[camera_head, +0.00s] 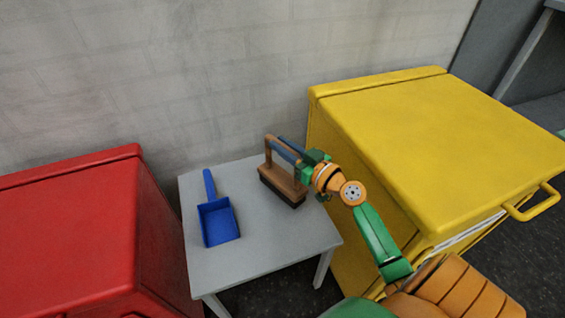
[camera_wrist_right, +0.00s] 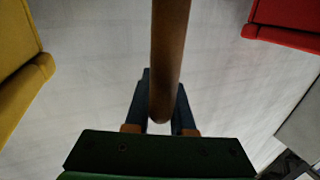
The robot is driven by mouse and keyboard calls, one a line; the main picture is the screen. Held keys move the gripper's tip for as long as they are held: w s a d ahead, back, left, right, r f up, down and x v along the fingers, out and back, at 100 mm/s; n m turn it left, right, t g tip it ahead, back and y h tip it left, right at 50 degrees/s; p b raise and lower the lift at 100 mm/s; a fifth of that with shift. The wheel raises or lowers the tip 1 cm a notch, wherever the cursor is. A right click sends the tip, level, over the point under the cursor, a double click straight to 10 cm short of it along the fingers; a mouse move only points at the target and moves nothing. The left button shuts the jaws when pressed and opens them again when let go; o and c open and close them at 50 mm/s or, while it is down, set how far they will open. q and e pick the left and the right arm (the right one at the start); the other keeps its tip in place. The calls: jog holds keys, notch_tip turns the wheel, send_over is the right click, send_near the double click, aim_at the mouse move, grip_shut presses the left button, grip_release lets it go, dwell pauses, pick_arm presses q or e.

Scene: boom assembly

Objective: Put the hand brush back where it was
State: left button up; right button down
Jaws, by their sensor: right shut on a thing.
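The hand brush (camera_head: 283,188) has a brown wooden body with an upright loop-like handle and dark bristles facing down. It is at the right part of the small grey table (camera_head: 262,240); I cannot tell whether the bristles touch the top. My right gripper (camera_head: 285,149) reaches it from the right and is shut on its handle. In the right wrist view the brown handle (camera_wrist_right: 168,60) runs between the dark fingers of the right gripper (camera_wrist_right: 160,112). My left gripper is not in view.
A blue dustpan (camera_head: 219,222) lies on the left part of the table. A red box (camera_head: 70,240) stands to the left and a yellow box (camera_head: 430,140) with a handle close on the right. A pale brick wall (camera_head: 200,70) is behind. The table's front middle is clear.

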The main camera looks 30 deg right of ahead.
notch_tip(320, 180, down, 3)
jog(key=shift+r+b, duration=0.1)
jog(key=shift+b, duration=0.45)
jog(key=c, duration=0.8)
grip_release()
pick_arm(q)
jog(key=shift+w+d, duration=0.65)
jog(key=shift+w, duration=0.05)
pick_arm(e)
jog(key=shift+o, duration=0.2)
jog(key=shift+r, duration=0.1)
jog(key=s, duration=0.5)
jog(key=shift+d+f+b, duration=0.3)
jog(key=shift+d+b, duration=0.05)
jog(key=shift+b, duration=0.05)
pick_arm(q)
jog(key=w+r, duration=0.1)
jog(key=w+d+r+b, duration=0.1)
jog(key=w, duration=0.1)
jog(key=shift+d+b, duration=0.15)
jog(key=shift+b, duration=0.15)
pick_arm(e)
jog(key=s+d, duration=0.1)
jog(key=s, duration=0.6)
jog(key=shift+r, duration=0.3)
